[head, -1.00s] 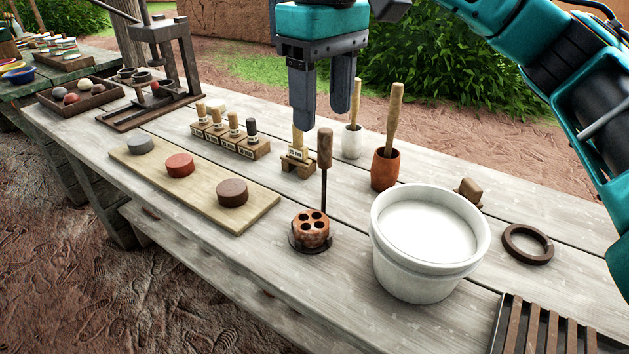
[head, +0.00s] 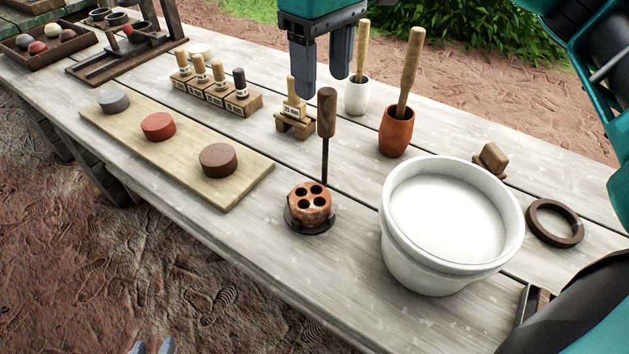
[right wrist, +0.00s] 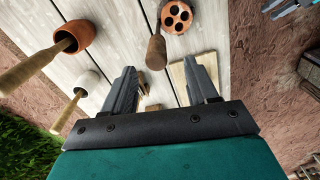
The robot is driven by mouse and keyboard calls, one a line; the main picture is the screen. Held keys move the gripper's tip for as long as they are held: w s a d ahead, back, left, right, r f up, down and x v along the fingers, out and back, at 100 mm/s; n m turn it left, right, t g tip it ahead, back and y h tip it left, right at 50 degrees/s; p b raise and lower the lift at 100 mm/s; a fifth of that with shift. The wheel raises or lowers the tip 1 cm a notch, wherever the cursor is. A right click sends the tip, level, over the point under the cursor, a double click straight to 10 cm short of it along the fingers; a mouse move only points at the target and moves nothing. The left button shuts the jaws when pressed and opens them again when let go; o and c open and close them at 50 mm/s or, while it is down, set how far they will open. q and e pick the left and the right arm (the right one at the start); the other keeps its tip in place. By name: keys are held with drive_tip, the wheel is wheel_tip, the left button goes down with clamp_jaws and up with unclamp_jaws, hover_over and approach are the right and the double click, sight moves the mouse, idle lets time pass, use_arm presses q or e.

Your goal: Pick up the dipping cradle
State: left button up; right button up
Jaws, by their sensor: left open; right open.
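The dipping cradle stands upright on the table, with a brown wooden handle (head: 326,112), a thin dark rod and a dark round base (head: 311,228). A reddish-brown round piece with several holes (head: 310,200) sits in the base. My right gripper (head: 323,75) is open and empty, pointing down behind and above the handle. In the right wrist view, the handle (right wrist: 156,52) shows beyond and between the open fingers (right wrist: 163,78), not held. The holed piece (right wrist: 177,16) is at the top there. My left gripper (head: 152,347) only shows its fingertips at the bottom edge, apart and empty.
A large white bucket of white liquid (head: 450,215) stands right of the cradle. A board with clay discs (head: 240,180) lies to its left. A terracotta cup (head: 396,132), white cup (head: 356,97), small wooden stand (head: 296,125) and stamp rack (head: 238,103) stand behind.

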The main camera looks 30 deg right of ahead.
sight(327, 90)
drive_tip(key=f, duration=0.6)
drive_tip(key=shift+s+d, duration=0.15)
drive_tip(key=shift+d, duration=0.1)
drive_tip(key=shift+r, duration=0.1)
clamp_jaws()
